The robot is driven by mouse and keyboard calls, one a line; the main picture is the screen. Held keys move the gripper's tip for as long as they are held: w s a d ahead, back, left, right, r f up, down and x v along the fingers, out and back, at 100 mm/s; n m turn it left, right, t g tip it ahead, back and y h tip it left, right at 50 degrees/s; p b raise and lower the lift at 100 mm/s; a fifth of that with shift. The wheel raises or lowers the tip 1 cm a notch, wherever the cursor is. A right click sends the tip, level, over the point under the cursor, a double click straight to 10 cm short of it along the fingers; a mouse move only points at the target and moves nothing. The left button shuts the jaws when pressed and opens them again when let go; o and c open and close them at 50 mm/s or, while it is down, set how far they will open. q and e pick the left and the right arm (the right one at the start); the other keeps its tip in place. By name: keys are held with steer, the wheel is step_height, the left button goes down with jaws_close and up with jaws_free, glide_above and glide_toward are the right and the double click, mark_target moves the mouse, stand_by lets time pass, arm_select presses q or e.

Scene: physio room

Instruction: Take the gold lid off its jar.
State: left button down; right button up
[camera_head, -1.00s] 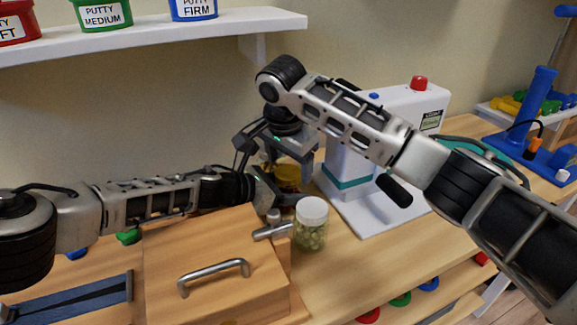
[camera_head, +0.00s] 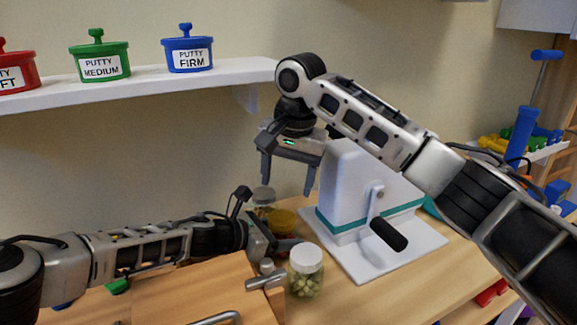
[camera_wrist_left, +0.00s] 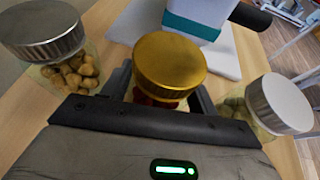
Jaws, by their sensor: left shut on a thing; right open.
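The gold lid (camera_wrist_left: 170,62) sits on its jar (camera_wrist_left: 155,99), which has dark red contents, in the left wrist view. In the head view the gold lid (camera_head: 283,219) shows behind my left gripper. My left gripper (camera_head: 270,246) is shut on this jar below the lid; its fingers flank the jar in the wrist view (camera_wrist_left: 160,98). My right gripper (camera_head: 286,187) is open and empty, fingers pointing down, above the gold lid and apart from it. The lower part of the jar is mostly hidden by the left gripper.
A white-lidded jar (camera_head: 305,270) stands in front, and a silver-lidded jar (camera_head: 263,196) stands behind. A white machine with a black-handled crank (camera_head: 350,190) is to the right. A wooden box (camera_head: 180,290) lies under my left arm. A shelf with putty tubs (camera_head: 130,88) is above left.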

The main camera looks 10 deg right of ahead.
mark_target(281, 217)
steer(key=f, duration=0.2)
steer(key=w+f, duration=0.1)
steer(key=f, duration=0.5)
steer(key=shift+w+a+f, duration=0.15)
steer(key=shift+a+f, duration=0.1)
steer(key=shift+a, duration=0.05)
steer(key=c, duration=0.9)
steer(key=n, duration=0.3)
steer(key=shift+y, duration=0.3)
steer(key=o, duration=1.1)
steer(key=shift+c, duration=0.2)
